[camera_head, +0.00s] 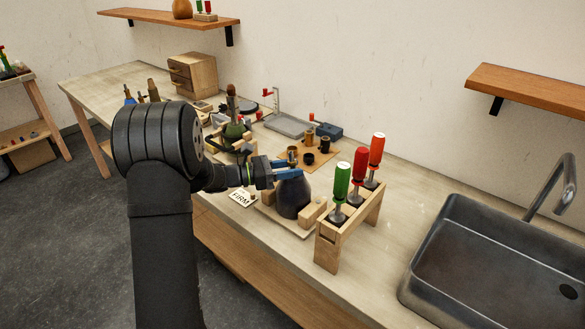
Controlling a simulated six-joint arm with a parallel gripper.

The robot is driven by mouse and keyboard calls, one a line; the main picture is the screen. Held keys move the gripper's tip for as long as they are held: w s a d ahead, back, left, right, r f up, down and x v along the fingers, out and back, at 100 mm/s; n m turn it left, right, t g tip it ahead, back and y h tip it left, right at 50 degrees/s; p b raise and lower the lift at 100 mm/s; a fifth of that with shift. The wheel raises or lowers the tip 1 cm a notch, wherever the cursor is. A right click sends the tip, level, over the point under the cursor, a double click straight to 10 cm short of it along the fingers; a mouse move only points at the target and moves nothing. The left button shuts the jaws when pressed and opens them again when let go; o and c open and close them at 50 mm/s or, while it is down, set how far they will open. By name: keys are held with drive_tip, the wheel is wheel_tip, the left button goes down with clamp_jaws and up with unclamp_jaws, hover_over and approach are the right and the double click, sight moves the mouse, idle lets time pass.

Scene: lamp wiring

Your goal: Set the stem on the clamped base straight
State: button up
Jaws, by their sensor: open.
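The dark, rounded base (291,198) sits on a light board (278,224) at the bench's front, with a wooden clamp block (312,212) at its right. My gripper (290,172), with blue fingers, is directly above the base's narrow top. It is open. A short brass-coloured piece (292,155) shows just above the fingers. It may be the top of the stem, but I cannot tell whether it touches the fingers or how far it tilts. The joint between stem and base is hidden by the fingers.
A wooden rack (330,246) with green, red and orange screwdrivers stands close right of the base. A card reading FIRM (241,197) lies left. Small parts on a brown board (322,160) stand behind.

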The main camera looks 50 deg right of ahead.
drive_tip(key=shift+s+d, duration=0.2)
drive_tip(key=shift+d, duration=0.1)
clamp_jaws()
drive_tip(key=shift+s+m+t+y, duration=0.2)
drive_tip(key=shift+m+t+y, duration=0.15)
drive_tip(key=shift+m, duration=0.25)
unclamp_jaws()
drive_tip(key=shift+w+a, duration=0.1)
drive_tip(key=v, duration=1.7)
